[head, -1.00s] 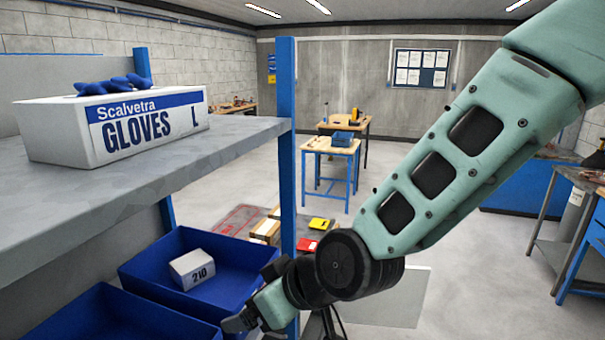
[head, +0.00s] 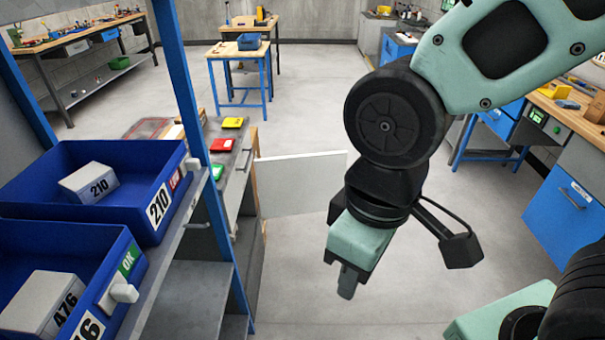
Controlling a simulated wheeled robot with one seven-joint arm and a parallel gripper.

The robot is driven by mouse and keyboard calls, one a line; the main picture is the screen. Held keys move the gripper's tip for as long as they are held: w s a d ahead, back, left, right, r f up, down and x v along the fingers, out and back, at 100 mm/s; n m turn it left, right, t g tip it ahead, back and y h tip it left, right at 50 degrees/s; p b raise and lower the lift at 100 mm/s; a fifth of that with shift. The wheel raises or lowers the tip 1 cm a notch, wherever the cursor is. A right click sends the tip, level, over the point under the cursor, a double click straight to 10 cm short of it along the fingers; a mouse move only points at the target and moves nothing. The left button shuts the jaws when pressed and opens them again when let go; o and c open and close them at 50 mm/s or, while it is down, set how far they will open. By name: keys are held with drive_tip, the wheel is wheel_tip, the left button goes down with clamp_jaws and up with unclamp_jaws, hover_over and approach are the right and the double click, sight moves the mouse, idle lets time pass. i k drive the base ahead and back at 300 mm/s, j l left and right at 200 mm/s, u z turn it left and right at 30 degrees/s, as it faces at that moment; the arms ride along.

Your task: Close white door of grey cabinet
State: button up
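The white door (head: 295,184) stands open, sticking out to the right from the grey cabinet (head: 244,205). The cabinet is behind the blue shelf post, which hides part of it. My gripper (head: 347,284) points down, in front of and to the right of the door in the picture, apparently apart from it. Its fingers look like one narrow dark shape, so I cannot tell if they are open or shut. I see nothing held in it.
A blue shelf post (head: 190,110) and blue bins (head: 145,225) holding white boxes are at left. Red, yellow and green items (head: 221,145) lie on the cabinet top. The floor (head: 300,285) around the door is clear. A bench with a blue drawer unit (head: 570,205) stands at right.

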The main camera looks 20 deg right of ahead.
sight(301, 184)
drive_tip(key=l+z, duration=0.15)
drive_tip(key=z, duration=1.45)
drive_tip(key=i+u, duration=0.25)
drive_tip(key=i, duration=0.35)
drive_tip(key=i+u, duration=0.2)
drive_tip(key=i, duration=0.45)
drive_tip(key=i+l+u, duration=0.25)
drive_tip(key=i, duration=0.35)
drive_tip(key=i+u, duration=0.1)
drive_tip(key=i, duration=0.9)
drive_tip(key=i+l+u, duration=0.1)
drive_tip(key=i, duration=0.95)
drive_tip(key=i+u, duration=0.15)
drive_tip(key=i, duration=0.8)
drive_tip(key=i+l+u, duration=0.15)
drive_tip(key=i, duration=0.8)
drive_tip(key=i+u, duration=0.1)
drive_tip(key=u, duration=0.8)
drive_tip(key=i+l+u, duration=0.15)
drive_tip(key=u, duration=0.7)
drive_tip(key=l+u, duration=0.1)
drive_tip(key=u, duration=2.45)
